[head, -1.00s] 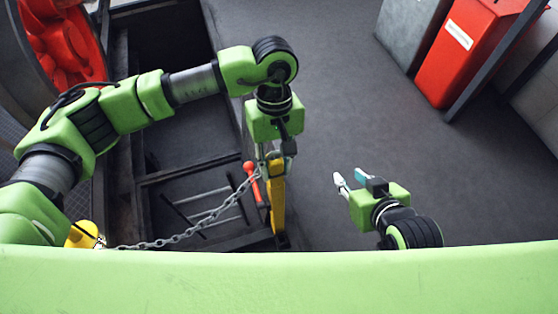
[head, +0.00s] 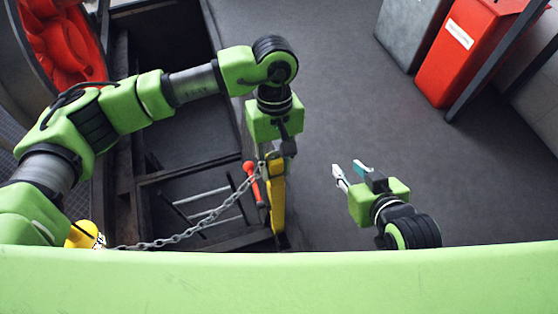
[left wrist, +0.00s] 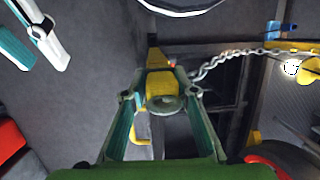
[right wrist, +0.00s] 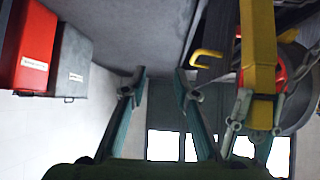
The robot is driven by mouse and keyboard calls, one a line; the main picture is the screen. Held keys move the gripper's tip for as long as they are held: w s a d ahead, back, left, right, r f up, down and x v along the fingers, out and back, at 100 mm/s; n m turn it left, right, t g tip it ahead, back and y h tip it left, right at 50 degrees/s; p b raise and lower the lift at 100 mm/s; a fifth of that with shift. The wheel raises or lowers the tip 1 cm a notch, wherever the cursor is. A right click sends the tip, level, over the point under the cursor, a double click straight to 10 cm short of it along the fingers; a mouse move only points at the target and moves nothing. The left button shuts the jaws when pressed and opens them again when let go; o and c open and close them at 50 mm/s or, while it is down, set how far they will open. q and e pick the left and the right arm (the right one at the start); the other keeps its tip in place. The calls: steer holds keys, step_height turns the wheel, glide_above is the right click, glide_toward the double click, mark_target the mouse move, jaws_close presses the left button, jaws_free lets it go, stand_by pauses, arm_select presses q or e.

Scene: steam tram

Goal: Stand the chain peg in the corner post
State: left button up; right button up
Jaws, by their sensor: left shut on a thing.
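The yellow corner post (head: 278,200) stands upright below my left gripper (head: 272,155) in the head view. My left gripper (left wrist: 163,92) is shut, its fingers on either side of a yellow piece with a round grey end (left wrist: 165,103), seemingly the chain peg, at the post's top. I cannot tell peg from post clearly, nor how deep the peg sits. The chain (head: 190,232) runs from beside these fingers down left to a yellow fitting (head: 82,235). My right gripper (head: 350,170) is open and empty, right of the post; its fingers (right wrist: 158,85) stand apart in its wrist view.
A red-handled lever (head: 251,169) is close to the left of the post. An open floor well with a step (head: 205,205) lies left. A red bin (head: 455,60) and a grey bin (head: 408,30) stand far right. The floor (head: 320,100) between is clear.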

steer(key=shift+w+a+r, duration=0.15)
steer(key=shift+w+r, duration=0.15)
stand_by(0.4)
arm_select(q)
steer(key=o, duration=1.3)
arm_select(e)
steer(key=shift+w+a+r+t, duration=0.1)
steer(key=shift+w+r+t, duration=0.1)
steer(key=shift+t, duration=0.1)
arm_select(q)
steer(key=shift+f, duration=0.1)
steer(key=shift+w+r, duration=0.2)
steer(key=shift+r, duration=0.35)
steer(key=v, duration=1.1)
arm_select(e)
steer(key=shift+s+a+r, duration=0.2)
steer(key=shift+s+a, duration=0.05)
steer(key=shift+s, duration=0.15)
